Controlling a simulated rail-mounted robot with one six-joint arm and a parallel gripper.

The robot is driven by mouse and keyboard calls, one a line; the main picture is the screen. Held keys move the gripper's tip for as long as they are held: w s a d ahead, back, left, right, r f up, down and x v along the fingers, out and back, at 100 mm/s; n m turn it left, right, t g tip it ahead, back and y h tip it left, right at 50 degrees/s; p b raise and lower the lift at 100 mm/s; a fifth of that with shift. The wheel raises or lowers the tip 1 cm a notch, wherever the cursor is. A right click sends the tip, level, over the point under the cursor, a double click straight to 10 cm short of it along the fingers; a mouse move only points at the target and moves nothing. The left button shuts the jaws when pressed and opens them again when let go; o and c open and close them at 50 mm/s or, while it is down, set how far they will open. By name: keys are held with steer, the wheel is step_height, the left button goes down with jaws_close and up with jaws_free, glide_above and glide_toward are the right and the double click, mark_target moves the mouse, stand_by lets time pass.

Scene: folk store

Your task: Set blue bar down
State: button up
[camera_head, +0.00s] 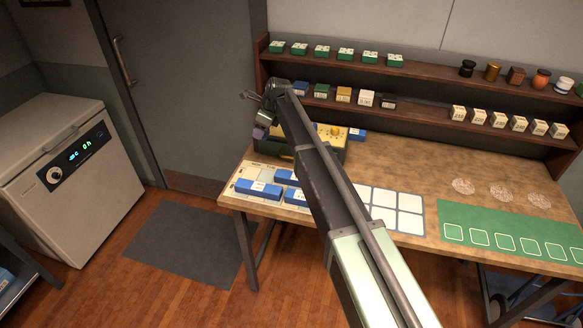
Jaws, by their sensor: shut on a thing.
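My gripper (261,123) is at the far end of my arm, above the left end of the dark green box with a yellow top (334,131). It is small in the picture. A small purple-blue piece (259,133) shows right under it, and the gripper seems shut on it. I cannot tell whether this is the end of a blue bar. Blue bars with white labels (258,189) (287,177) (297,196) lie on a pale tray (247,173) at the table's left front.
My arm hides part of the table. White squares (411,202) and a green mat (500,232) lie on the wooden table (440,165). Shelves (430,122) with small boxes and jars stand behind. A white machine (58,175) stands left. Bare tabletop shows at the middle right.

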mark_target(264, 176)
steer(key=shift+w+d, duration=0.1)
steer(key=shift+d, duration=0.15)
steer(key=shift+f, duration=0.15)
step_height(264, 176, down, 20)
steer(key=b, duration=2)
steer(key=shift+f+b, duration=0.1)
steer(key=shift+b, duration=0.25)
steer(key=shift+r+p, duration=0.35)
steer(key=shift+f+b, duration=0.25)
steer(key=shift+b, duration=0.05)
steer(key=o, duration=1)
steer(key=shift+c, duration=0.2)
